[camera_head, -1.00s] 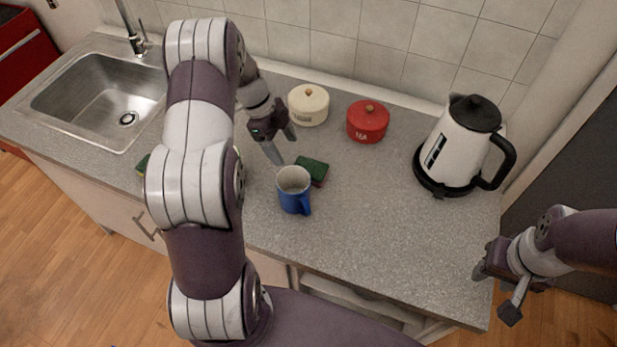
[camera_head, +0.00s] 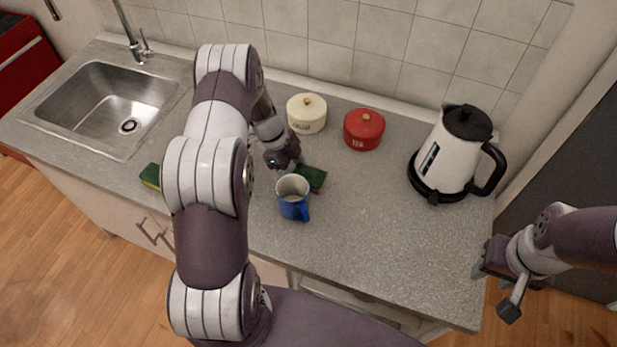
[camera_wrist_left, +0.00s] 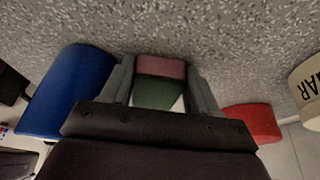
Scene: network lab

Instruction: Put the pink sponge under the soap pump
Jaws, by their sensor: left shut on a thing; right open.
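The pink sponge (camera_head: 312,178) lies on the counter behind the blue mug, with its dark green side up in the head view. In the left wrist view its pink and green layers (camera_wrist_left: 160,70) show between my two fingers. My left gripper (camera_head: 287,164) is down at the counter and shut on this sponge; it also shows in the left wrist view (camera_wrist_left: 159,85). My right gripper (camera_head: 495,291) is open and empty, beyond the counter's right front corner. I cannot make out a soap pump; my left arm hides part of the counter.
A blue mug (camera_head: 293,199) stands close in front of the left gripper. A cream pot (camera_head: 307,115) and a red pot (camera_head: 363,131) stand behind. A kettle (camera_head: 446,155) is at right, a sink (camera_head: 95,110) at left. A green-yellow sponge (camera_head: 151,176) lies near the sink.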

